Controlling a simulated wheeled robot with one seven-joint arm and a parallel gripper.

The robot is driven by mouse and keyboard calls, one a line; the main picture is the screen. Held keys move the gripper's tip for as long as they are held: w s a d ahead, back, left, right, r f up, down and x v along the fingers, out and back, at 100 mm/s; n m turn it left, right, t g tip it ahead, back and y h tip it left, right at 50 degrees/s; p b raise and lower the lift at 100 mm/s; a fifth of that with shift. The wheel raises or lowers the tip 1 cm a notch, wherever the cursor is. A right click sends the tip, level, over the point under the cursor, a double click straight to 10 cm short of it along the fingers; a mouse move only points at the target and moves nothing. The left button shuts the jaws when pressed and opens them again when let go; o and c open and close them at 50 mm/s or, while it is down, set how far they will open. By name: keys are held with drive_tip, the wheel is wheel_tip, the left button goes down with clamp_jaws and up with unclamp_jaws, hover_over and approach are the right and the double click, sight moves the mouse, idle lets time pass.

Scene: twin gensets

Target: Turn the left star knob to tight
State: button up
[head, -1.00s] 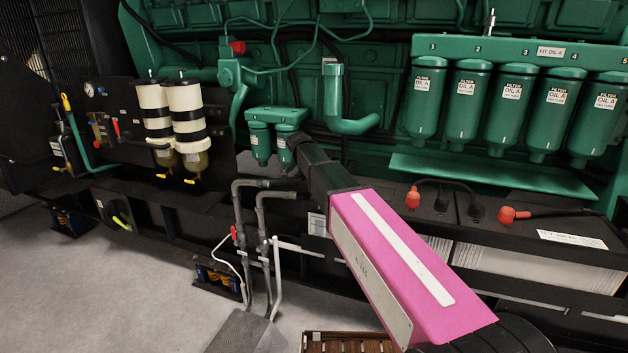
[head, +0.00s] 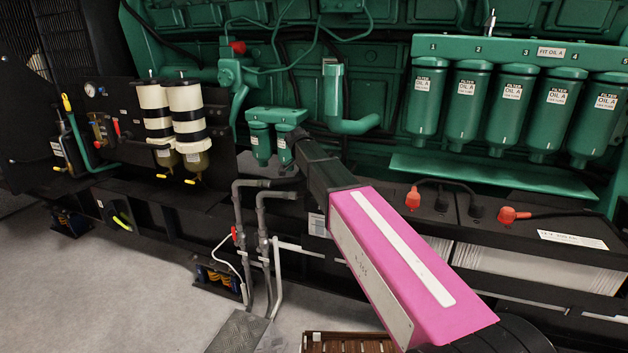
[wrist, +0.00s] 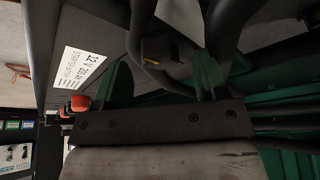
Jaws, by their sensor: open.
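In the wrist view a dark, lobed knob-like part (wrist: 166,60) with a small yellow mark shows just beyond the gripper; it may be the left star knob, but it is too dark to be sure. My gripper (wrist: 160,82) is open, with one green finger on each side of this part and a gap between. I cannot tell whether either finger touches it. In the head view my pink arm reaches up and left to the small twin green filters (head: 261,140). The gripper's tips and any star knob there are hidden or too small to make out.
Grey pipes (head: 262,225) rise just left of my arm. Batteries with red terminal caps (head: 414,198) lie to its right, below the large green oil filters (head: 511,100). Two cream-and-black filters (head: 187,115) hang at left. A dark hose (wrist: 224,30) runs close by in the wrist view.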

drive_tip(key=v, duration=0.9)
drive_tip(key=shift+s+d, duration=0.1)
